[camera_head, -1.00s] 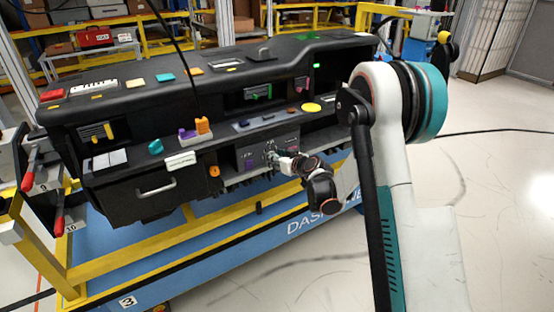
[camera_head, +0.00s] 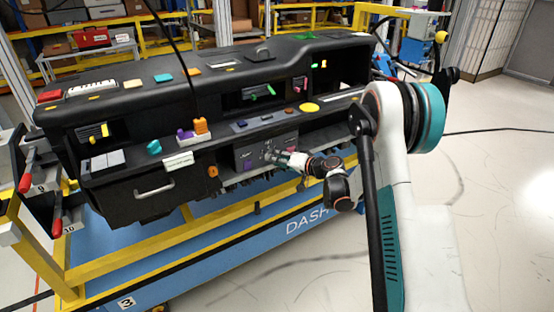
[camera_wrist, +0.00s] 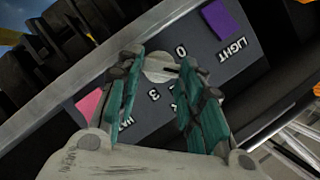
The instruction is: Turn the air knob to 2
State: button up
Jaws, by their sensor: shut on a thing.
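The air knob (camera_wrist: 160,68) is a round pale grey dial on the dark control panel (camera_wrist: 222,78), seen in the wrist view. My gripper (camera_wrist: 162,62) has its teal fingers on either side of the knob, with the tips closed around it. A 0 is printed near the right fingertip and a 3 below the knob; other marks are partly hidden by the right finger. The knob's exact setting is hard to read. In the head view my gripper (camera_head: 276,157) is at the panel front, and the knob is too small to make out clearly.
A purple switch (camera_wrist: 222,19) labelled LIGHT and a pink switch (camera_wrist: 90,103) flank the knob. The black dashboard (camera_head: 120,187) has several coloured parts on top and a drawer with a handle at left. Clear floor (camera_head: 480,220) lies to the right.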

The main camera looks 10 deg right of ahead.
jog(key=shift+d+f+m+t+y, duration=0.15)
jog(key=shift+m+y, duration=0.25)
jog(key=shift+m, duration=0.5)
jog(key=shift+f+m+t+y, duration=0.15)
jog(key=shift+m+y, duration=0.25)
jog(key=shift+m, duration=0.5)
jog(key=shift+d+f+m+t+y, duration=0.15)
jog(key=shift+m+y, duration=0.25)
jog(key=shift+m, duration=0.5)
jog(key=shift+a, duration=0.1)
jog(key=o, duration=1.1)
jog(key=shift+c, duration=0.2)
